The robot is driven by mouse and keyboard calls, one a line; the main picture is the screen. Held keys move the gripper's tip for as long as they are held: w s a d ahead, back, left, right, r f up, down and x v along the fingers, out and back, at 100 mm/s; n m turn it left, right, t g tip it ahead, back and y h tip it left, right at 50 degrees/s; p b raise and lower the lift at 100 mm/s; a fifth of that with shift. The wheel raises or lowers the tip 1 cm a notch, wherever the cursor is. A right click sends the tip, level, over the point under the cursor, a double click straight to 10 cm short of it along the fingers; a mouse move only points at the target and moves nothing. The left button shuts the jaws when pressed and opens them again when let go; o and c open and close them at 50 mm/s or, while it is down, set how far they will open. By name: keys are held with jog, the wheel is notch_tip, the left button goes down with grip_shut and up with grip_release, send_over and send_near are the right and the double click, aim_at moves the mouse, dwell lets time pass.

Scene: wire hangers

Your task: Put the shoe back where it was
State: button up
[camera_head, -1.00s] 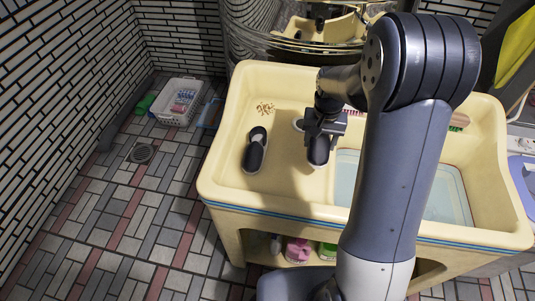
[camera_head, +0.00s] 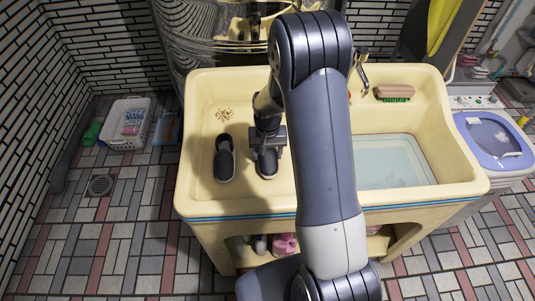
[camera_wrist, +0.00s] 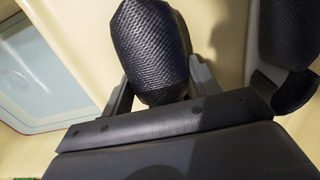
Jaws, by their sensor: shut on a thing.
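My gripper (camera_head: 268,142) is shut on a dark shoe (camera_head: 267,165) over the dry left part of the cream sink (camera_head: 205,190). In the wrist view the held shoe (camera_wrist: 150,45) has a woven dark surface and sits between my two fingers (camera_wrist: 160,92). The second dark shoe (camera_head: 225,160) lies just left of it, roughly parallel, with a small gap. It also shows at the right edge of the wrist view (camera_wrist: 285,40). Whether the held shoe touches the sink surface I cannot tell. My arm hides part of the sink's middle.
Brown bits (camera_head: 224,114) lie behind the second shoe. A water-filled basin (camera_head: 385,160) is on the right, with a brush (camera_head: 394,92) on the ledge behind it. A white basket (camera_head: 128,125) stands on the floor at left. A washing machine (camera_head: 492,140) stands at right.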

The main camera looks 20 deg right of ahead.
aim_at(268, 150)
jog(key=shift+f, duration=0.5)
jog(key=shift+f, duration=0.2)
jog(key=o, duration=1.3)
jog(key=shift+r, duration=0.2)
notch_tip(268, 150, up, 12)
